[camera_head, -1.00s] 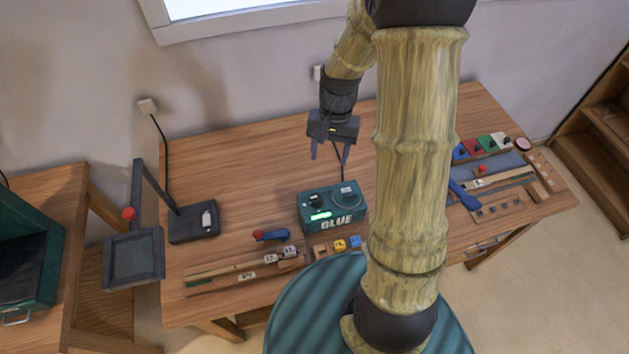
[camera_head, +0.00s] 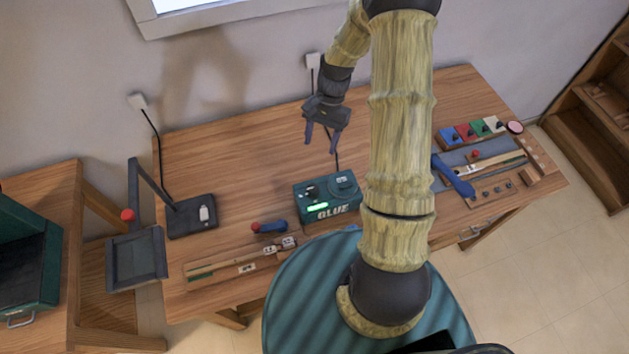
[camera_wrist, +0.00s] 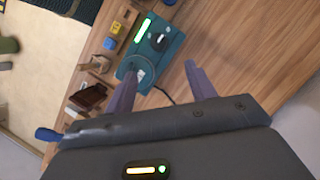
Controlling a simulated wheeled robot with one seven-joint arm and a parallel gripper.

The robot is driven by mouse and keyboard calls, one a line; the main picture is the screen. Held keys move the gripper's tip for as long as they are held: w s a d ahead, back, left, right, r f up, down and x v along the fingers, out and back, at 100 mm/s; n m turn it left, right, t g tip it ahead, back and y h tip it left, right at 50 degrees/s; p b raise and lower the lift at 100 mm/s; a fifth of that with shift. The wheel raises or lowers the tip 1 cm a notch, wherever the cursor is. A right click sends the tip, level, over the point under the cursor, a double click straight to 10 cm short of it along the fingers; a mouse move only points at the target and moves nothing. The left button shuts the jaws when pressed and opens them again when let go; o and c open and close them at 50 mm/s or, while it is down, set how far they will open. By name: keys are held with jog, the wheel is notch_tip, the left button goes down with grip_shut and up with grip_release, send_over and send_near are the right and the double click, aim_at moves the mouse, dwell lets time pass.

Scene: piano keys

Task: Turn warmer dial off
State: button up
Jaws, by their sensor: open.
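The glue warmer is a teal box marked GLUE (camera_head: 328,209) on the bench, with a lit green bar on its front. It also shows in the wrist view (camera_wrist: 132,62). Its black dial (camera_head: 312,192) sits at the left of its top, and in the wrist view the dial (camera_wrist: 162,40) carries a pale pointer mark. A round pot-like part (camera_head: 344,182) sits beside the dial. My gripper (camera_head: 321,147) is open and empty, above and behind the warmer, apart from it.
A dark lamp-like stand (camera_head: 190,216) is farther left. Tools and colored blocks (camera_head: 466,132) fill the right side. The bench (camera_head: 230,150) is clear behind.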

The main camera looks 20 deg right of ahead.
aim_at(313, 187)
jog(key=p+x, duration=0.1)
jog(key=x, duration=0.4)
jog(key=p+x, duration=0.2)
jog(key=x, duration=0.3)
jog(key=p+x, duration=0.2)
jog(key=x, duration=0.3)
jog(key=shift+w+d+f, duration=0.1)
jog(key=shift+w+d, duration=0.1)
jog(key=shift+d, duration=0.2)
jog(key=shift+s+f, duration=0.15)
jog(key=shift+a, duration=0.1)
jog(key=c, duration=1)
jog(key=shift+o, duration=0.2)
